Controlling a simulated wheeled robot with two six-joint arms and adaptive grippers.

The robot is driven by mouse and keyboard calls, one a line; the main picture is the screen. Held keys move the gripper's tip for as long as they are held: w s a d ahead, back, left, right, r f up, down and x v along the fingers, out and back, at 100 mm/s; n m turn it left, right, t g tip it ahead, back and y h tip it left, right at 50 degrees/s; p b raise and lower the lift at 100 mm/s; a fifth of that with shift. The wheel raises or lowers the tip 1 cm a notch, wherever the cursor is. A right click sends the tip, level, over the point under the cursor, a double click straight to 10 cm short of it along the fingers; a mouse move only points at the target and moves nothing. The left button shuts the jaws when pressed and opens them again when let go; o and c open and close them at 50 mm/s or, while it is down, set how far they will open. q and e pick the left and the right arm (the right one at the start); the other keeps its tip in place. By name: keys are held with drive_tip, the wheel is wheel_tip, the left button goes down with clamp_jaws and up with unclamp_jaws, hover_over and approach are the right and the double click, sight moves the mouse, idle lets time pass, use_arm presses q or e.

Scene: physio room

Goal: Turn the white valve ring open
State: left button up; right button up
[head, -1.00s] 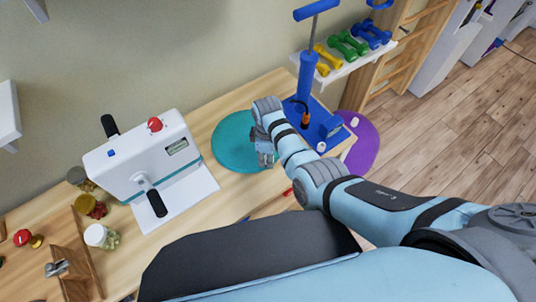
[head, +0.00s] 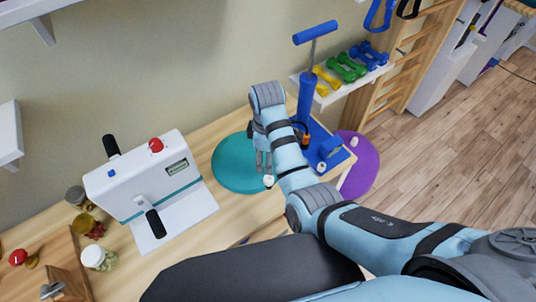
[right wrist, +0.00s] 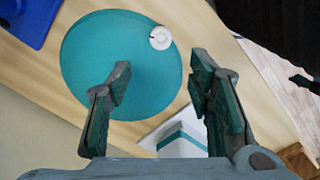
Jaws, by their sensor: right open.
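A small white valve ring (head: 269,181) sits near the edge of a flat teal disc (head: 228,172) on the wooden table. My right gripper (head: 264,168) is above the disc, pointing down, close to the ring in the head view. Its two fingers are apart and empty (right wrist: 160,88); the ring is beyond their tips, not between them. My left gripper is not in view.
A white crank machine (head: 145,180) stands left of the disc. A blue pump (head: 305,100) stands behind my right arm, with a purple disc (head: 365,170) beside it. Jars (head: 98,258) and a wooden box (head: 65,268) are at the left. Dumbbells (head: 345,68) lie on a shelf.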

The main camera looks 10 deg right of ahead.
drive_tip(key=shift+r, duration=0.5)
